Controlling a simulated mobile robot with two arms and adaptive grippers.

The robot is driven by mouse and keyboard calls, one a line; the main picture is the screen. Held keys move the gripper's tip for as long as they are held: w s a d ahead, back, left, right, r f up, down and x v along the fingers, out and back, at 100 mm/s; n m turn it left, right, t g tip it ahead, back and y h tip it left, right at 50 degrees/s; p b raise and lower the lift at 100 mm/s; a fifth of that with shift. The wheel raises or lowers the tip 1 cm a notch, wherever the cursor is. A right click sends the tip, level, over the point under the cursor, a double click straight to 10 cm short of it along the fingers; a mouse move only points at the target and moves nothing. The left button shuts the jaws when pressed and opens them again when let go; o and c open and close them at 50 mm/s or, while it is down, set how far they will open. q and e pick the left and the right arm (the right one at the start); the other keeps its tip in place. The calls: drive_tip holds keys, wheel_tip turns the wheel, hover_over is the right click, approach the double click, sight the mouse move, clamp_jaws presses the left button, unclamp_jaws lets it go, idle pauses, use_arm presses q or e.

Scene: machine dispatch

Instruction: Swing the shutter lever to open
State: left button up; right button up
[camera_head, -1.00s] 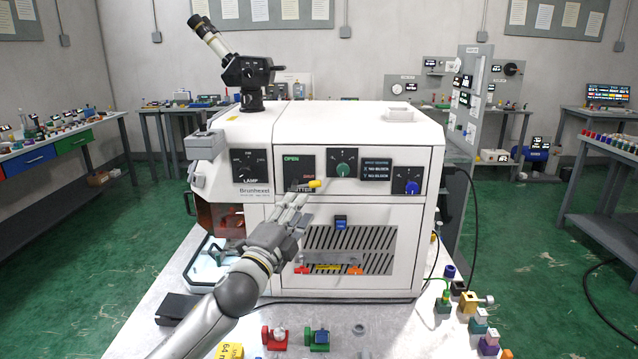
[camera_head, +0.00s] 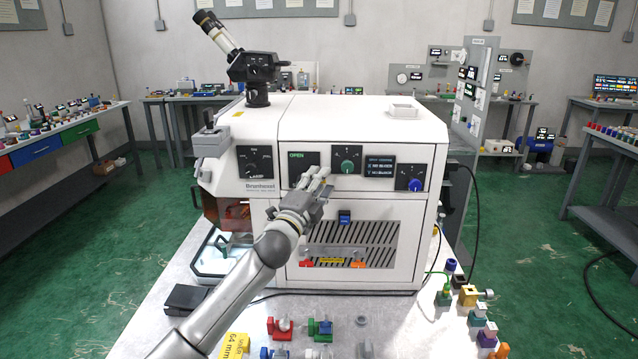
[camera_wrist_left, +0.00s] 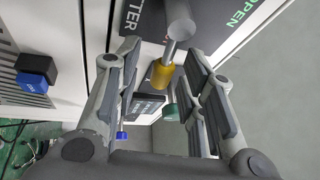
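The shutter panel (camera_head: 297,157) with its green OPEN label is on the front of the white machine (camera_head: 360,240). In the left wrist view the shutter lever (camera_wrist_left: 179,24) is a silver rod with a yellow tip (camera_wrist_left: 162,76). The lever lies between the spread fingers of my left gripper (camera_wrist_left: 162,62), with clear space at both sides. In the head view the left gripper (camera_head: 316,179) is in front of the panel's lower part and hides the lever. My right gripper is in neither view.
A green knob (camera_head: 347,166), a display (camera_head: 380,166) and a blue knob (camera_head: 415,184) are to the right of the panel; the lamp dial (camera_head: 255,162) is to its left. A blue switch (camera_head: 344,217) sits below. Small coloured parts stand on the bench's front and right.

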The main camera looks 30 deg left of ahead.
use_arm(q)
drive_tip(key=shift+c, duration=1.4)
clamp_jaws()
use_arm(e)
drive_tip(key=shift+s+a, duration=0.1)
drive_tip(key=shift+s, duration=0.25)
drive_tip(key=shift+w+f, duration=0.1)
